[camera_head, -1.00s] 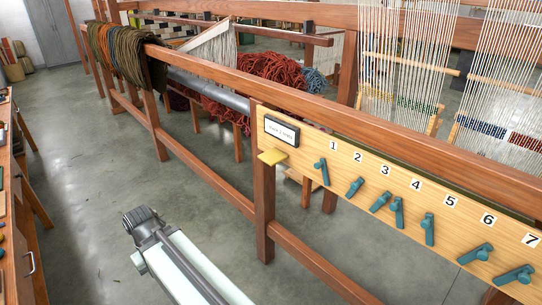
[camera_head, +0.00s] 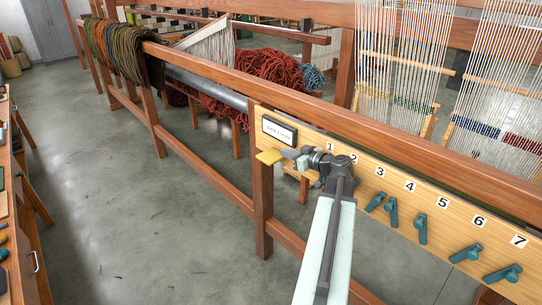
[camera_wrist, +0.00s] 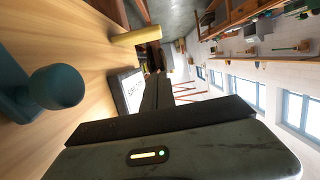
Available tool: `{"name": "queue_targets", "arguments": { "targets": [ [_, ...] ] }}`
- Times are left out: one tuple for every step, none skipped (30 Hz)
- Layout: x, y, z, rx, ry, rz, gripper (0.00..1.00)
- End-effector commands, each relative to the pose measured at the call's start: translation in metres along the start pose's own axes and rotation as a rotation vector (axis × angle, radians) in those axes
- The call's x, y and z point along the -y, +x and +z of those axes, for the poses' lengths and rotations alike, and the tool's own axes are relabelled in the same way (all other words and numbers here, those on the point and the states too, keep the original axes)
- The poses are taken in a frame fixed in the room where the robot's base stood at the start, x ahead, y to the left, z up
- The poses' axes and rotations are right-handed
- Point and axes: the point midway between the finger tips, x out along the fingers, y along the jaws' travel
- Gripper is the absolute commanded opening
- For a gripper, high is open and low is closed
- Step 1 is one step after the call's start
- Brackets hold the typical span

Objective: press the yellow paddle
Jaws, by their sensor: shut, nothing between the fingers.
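The yellow paddle (camera_head: 268,157) sticks out from the left end of the pale wooden panel (camera_head: 450,222), below a small framed display (camera_head: 279,131). In the wrist view the paddle (camera_wrist: 135,37) shows beyond the display (camera_wrist: 131,91). My gripper (camera_head: 289,154) is shut and empty. It is just right of the paddle in the head view, with its fingers pointing left towards it. I cannot tell whether the fingertips touch the paddle. In the wrist view the dark fingers (camera_wrist: 156,92) lie together beside the display. My wrist hides the first levers.
Numbered teal levers (camera_head: 420,228) line the panel to the right. One teal knob (camera_wrist: 55,88) is close on the left in the wrist view. A wooden rail (camera_head: 330,103) runs above the panel. The concrete floor (camera_head: 150,230) at left is clear.

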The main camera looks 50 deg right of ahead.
Motion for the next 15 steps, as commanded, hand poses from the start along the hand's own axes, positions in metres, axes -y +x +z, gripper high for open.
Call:
{"name": "queue_targets", "arguments": {
  "targets": [
    [-0.002, -0.002, -0.001, -0.004, -0.001, 0.005, 0.00],
    [-0.003, -0.002, -0.001, -0.005, -0.001, 0.005, 0.00],
    [-0.002, -0.002, -0.001, -0.004, -0.002, 0.004, 0.00],
    [-0.002, -0.002, 0.000, -0.004, -0.001, 0.004, 0.00],
    [-0.002, -0.002, 0.000, -0.004, -0.001, 0.004, 0.00],
    [-0.002, -0.001, 0.000, -0.003, -0.001, 0.003, 0.00],
    [-0.002, -0.001, 0.000, -0.003, -0.001, 0.003, 0.00],
    [-0.002, -0.001, 0.000, -0.003, -0.001, 0.003, 0.00],
    [-0.002, 0.000, 0.000, -0.003, -0.001, 0.003, 0.00],
    [-0.002, 0.001, 0.000, -0.002, -0.001, 0.002, 0.00],
    [-0.002, 0.003, 0.001, -0.002, -0.001, 0.002, 0.00],
    [-0.002, 0.007, 0.001, -0.002, -0.001, 0.001, 0.00],
    [-0.002, 0.011, 0.001, -0.002, -0.002, 0.001, 0.00],
    [-0.002, 0.016, 0.002, -0.002, -0.002, 0.001, 0.00],
    [-0.003, 0.023, 0.002, -0.002, -0.002, 0.001, 0.00]
  ]
}}
